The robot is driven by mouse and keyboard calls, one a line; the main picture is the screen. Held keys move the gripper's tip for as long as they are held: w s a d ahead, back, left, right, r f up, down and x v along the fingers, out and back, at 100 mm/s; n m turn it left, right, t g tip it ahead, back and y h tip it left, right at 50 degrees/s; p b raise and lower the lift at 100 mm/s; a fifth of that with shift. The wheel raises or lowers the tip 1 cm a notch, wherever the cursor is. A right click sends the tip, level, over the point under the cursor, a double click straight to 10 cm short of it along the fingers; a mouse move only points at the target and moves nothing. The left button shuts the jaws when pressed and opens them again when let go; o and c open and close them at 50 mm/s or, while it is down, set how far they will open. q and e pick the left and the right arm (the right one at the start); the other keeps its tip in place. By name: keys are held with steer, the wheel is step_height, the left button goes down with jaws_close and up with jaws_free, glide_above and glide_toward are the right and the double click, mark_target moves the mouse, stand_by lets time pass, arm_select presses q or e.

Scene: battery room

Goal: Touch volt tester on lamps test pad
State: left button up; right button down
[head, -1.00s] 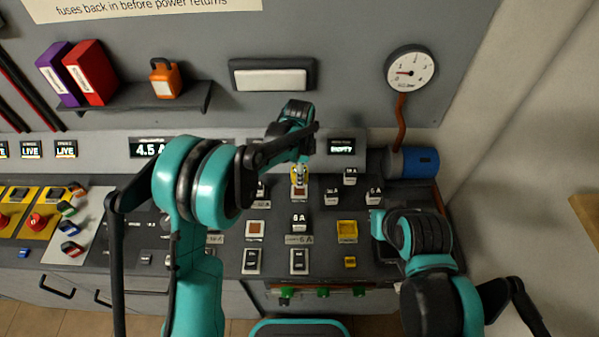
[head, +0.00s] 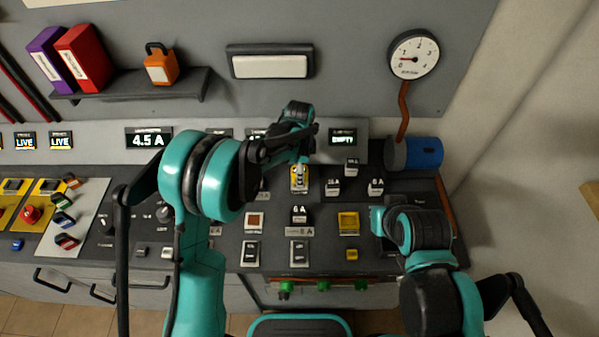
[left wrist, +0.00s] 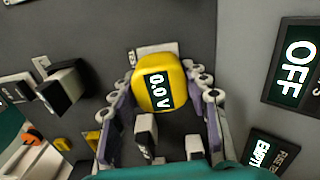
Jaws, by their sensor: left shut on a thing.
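The yellow volt tester (head: 299,180) is held in my left gripper (head: 301,166) over the dark bench panel. In the left wrist view the tester (left wrist: 160,84) reads 0.0 V and sits between the two fingers of my left gripper (left wrist: 168,90), which are shut on it. A brown pad in a pale frame (head: 254,220) lies in front and to the left of the tester. Labels are too small to tell which pad is for lamps. The tester's tip and the spot under it are hidden. My right arm shows at the right, but its fingers do not.
Fuse blocks (head: 333,187) marked in amps stand close to the right of the tester, and another fuse block (head: 299,214) stands in front. A yellow square (head: 348,222) lies front right. A blue cylinder (head: 425,153) lies at the back right. Displays line the back panel.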

arm_select(q)
steer(key=shift+f+b, duration=0.55)
steer(key=shift+f, duration=0.05)
stand_by(1.6)
steer(key=shift+r+p, duration=2.15)
steer(key=shift+r, duration=1.4)
